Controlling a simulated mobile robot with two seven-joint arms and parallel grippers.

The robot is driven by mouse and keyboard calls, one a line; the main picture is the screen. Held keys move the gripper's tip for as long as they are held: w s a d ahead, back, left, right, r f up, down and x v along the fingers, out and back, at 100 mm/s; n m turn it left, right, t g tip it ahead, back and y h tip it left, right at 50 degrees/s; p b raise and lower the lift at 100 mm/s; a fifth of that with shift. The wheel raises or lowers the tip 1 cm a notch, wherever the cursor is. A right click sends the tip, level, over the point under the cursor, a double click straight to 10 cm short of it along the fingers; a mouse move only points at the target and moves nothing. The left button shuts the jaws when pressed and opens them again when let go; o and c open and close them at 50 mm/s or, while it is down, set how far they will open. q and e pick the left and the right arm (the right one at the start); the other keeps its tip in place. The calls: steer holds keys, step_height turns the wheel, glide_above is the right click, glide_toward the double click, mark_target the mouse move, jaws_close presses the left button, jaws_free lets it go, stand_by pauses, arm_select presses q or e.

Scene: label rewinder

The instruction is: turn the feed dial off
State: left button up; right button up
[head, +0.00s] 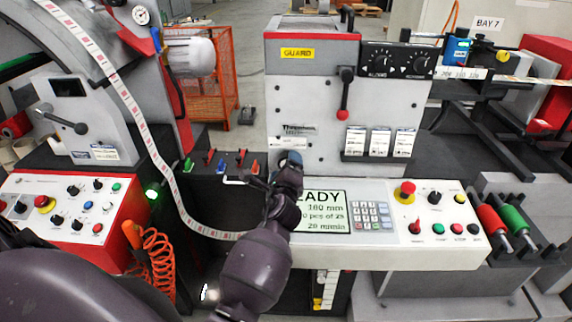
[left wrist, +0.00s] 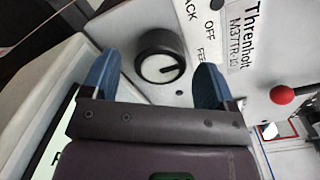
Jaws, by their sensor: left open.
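The pointer line points toward the right side of the picture. My left gripper (left wrist: 157,64) is open, with one blue finger on each side of the dial and visible gaps between fingers and knob. In the head view my left gripper (head: 289,159) is at the machine face, just under the label strip, and hides the dial. My right gripper is not in view.
A red-knobbed lever (head: 343,114) hangs to the upper right of the dial. Below my gripper are the display (head: 322,212) and a panel with a red emergency button (head: 406,190). Small coloured levers (head: 222,165) and a white web (head: 150,150) lie to the left.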

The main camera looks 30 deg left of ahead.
arm_select(q)
steer(key=v, duration=0.8)
steer(key=shift+s+d, duration=0.15)
steer(key=shift+s, duration=0.3)
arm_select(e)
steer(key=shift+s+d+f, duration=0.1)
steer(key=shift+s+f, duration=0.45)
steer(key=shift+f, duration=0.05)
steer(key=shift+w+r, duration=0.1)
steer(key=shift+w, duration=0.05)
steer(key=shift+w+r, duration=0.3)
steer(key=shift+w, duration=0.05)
arm_select(q)
steer(key=shift+d, duration=0.1)
